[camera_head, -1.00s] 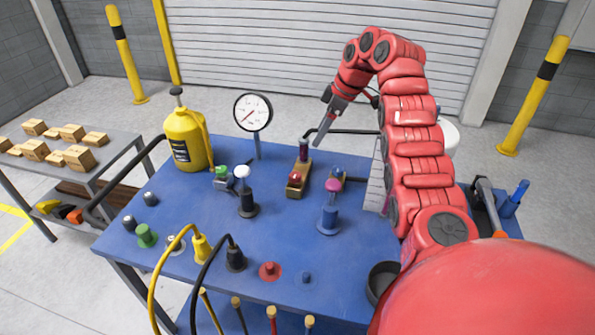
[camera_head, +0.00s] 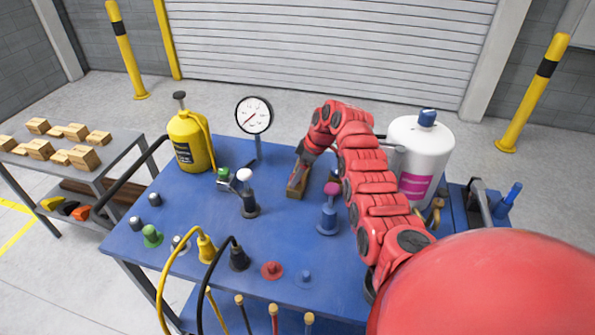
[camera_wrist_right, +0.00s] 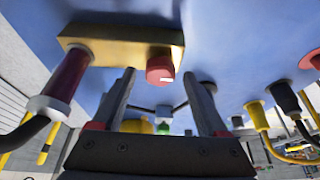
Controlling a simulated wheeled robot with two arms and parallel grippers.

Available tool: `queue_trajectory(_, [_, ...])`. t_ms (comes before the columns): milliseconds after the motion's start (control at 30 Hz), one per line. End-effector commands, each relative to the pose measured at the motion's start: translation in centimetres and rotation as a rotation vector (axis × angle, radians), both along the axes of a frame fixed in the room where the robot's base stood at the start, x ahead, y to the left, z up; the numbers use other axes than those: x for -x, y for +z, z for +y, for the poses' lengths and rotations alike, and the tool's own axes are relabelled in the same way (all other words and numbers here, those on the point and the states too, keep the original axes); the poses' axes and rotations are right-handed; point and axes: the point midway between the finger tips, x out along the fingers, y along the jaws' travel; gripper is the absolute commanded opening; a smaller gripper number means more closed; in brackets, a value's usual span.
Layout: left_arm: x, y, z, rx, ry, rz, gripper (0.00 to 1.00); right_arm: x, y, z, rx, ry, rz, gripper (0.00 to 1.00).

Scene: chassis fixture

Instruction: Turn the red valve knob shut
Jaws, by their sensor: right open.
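The red valve knob (camera_wrist_right: 160,70) sticks out of a brass block (camera_wrist_right: 105,40) in the wrist view, beside a dark red fitting (camera_wrist_right: 68,78) with a hose. In the head view the brass block (camera_head: 293,192) lies on the blue table, and my right gripper hides the knob. My right gripper (camera_head: 300,160) points down over the block. Its two fingers (camera_wrist_right: 158,78) are open in the wrist view, with the knob appearing between their tips. I cannot tell whether they touch it. My left gripper is not in view.
A magenta-topped blue valve (camera_head: 328,215) stands right of the block and a white-topped one (camera_head: 248,195) left of it. A gauge (camera_head: 254,115) stands behind. A white bottle (camera_head: 420,150) is behind my right arm. Yellow (camera_head: 205,248) and black (camera_head: 238,257) cables are at front left.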

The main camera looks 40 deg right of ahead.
Motion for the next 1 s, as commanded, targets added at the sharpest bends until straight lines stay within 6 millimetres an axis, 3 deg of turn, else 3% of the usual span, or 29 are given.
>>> queue_trajectory(300, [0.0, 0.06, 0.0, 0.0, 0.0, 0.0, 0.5, -0.11, -0.24, 0.03, 0.001, -0.001, -0.002, 0.76])
queue_trajectory(733, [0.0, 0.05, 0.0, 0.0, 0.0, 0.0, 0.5, -0.1, -0.21, 0.02, 0.0, -0.002, -0.002, 0.0])
queue_trajectory(1000, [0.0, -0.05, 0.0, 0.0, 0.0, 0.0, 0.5, -0.08, -0.29, 0.06, 0.0, -0.014, -0.001, 0.0])
